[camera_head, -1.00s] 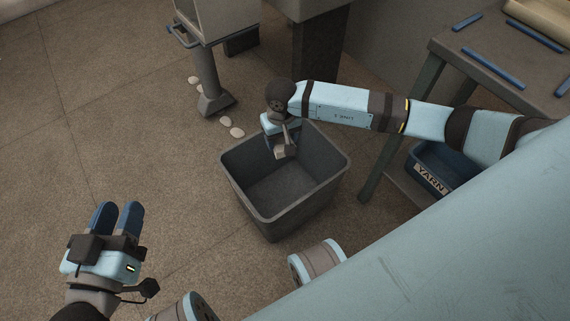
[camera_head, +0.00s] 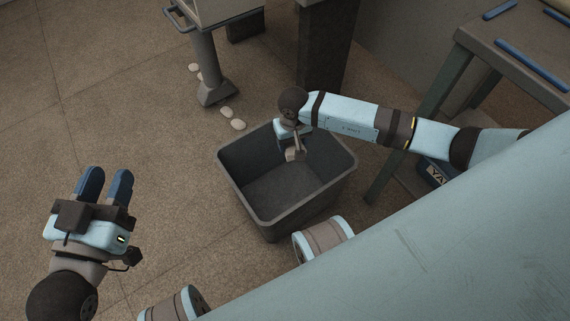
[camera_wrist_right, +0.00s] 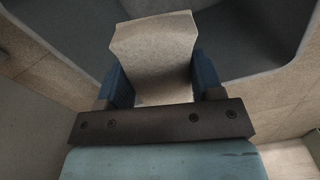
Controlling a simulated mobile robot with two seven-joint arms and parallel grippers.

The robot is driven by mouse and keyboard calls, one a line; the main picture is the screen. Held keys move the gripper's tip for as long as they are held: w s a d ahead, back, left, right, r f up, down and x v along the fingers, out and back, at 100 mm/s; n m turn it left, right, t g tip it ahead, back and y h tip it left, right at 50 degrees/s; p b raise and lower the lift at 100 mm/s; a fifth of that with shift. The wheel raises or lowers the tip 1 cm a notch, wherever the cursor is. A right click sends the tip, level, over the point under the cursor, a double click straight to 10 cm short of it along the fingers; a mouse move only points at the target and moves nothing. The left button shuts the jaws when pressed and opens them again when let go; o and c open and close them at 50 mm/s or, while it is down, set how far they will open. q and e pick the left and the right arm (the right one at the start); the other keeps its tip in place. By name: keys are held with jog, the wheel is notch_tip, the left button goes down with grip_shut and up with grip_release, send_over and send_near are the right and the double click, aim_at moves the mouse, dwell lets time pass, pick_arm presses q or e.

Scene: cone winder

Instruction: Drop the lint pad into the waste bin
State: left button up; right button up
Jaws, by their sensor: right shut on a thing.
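The pale grey-beige lint pad (camera_wrist_right: 155,45) stands between the two blue fingers of my right gripper (camera_wrist_right: 160,80), which is shut on it. In the head view the pad (camera_head: 295,154) shows small below my right gripper (camera_head: 290,140), over the far side of the bin opening. The waste bin (camera_head: 265,225) is a dark grey open tub on the floor. Its inside looks empty where I can see it. In the right wrist view the bin (camera_wrist_right: 250,40) lies behind the pad. My left gripper (camera_head: 106,180) is open and empty over the floor at the left, away from the bin.
Several pale flat pieces (camera_head: 238,125) lie on the floor behind the bin. A machine on a grey post (camera_head: 208,70) stands beyond them. A table (camera_head: 480,40) with blue bars stands at the right, with a blue yarn bin (camera_head: 436,172) underneath. The left floor is clear.

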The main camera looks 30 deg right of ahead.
pick_arm(q)
jog(key=shift+w+a+m+b, duration=0.15)
jog(key=shift+w+m+b, duration=0.1)
jog(key=shift+m+b, duration=0.15)
pick_arm(e)
jog(key=shift+f, duration=0.8)
pick_arm(q)
jog(key=shift+r, duration=0.1)
pick_arm(e)
jog(key=o, duration=1)
jog(key=shift+c, duration=0.2)
